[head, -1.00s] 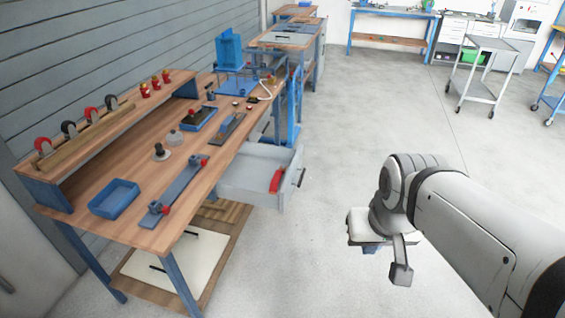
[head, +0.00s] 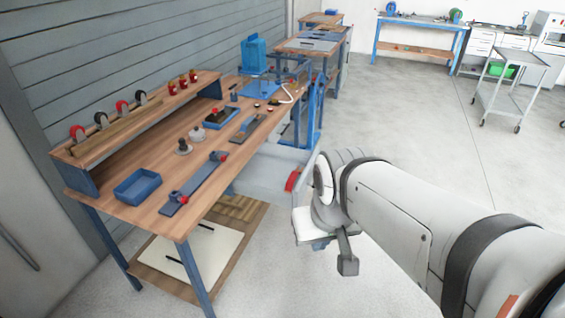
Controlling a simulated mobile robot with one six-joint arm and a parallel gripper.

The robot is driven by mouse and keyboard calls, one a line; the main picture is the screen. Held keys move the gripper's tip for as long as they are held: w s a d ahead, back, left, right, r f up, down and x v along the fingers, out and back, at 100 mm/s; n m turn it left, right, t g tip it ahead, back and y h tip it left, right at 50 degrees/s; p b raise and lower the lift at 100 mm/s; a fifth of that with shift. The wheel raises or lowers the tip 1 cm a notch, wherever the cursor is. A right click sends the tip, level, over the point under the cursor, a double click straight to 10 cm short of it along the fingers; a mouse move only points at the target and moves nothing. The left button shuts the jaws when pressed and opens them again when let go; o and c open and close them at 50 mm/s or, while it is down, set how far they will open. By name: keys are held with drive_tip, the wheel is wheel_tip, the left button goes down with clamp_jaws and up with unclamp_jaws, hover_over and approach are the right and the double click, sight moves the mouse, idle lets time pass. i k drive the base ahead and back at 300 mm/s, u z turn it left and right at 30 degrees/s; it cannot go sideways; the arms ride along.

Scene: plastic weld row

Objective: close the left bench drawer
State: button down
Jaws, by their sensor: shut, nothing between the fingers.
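The left bench drawer (head: 265,178) is a light grey box that stands pulled out from under the right edge of the wooden-topped bench (head: 160,205). My gripper (head: 318,243) points down at the wrist's end, in front of and slightly below the drawer front in the picture. It is shut and empty. Its fingertips are small and partly hidden, and I cannot tell whether it touches the drawer.
A blue bin (head: 138,187), a grey rail with red clamps (head: 195,183) and small tools lie on the bench. A lower shelf (head: 190,255) is beneath. Blue uprights (head: 316,105) stand beyond the drawer. A grey trolley (head: 513,85) is far right.

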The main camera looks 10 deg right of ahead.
sight(264, 178)
drive_tip(key=z, duration=0.05)
drive_tip(key=i, duration=1)
drive_tip(key=u, duration=0.05)
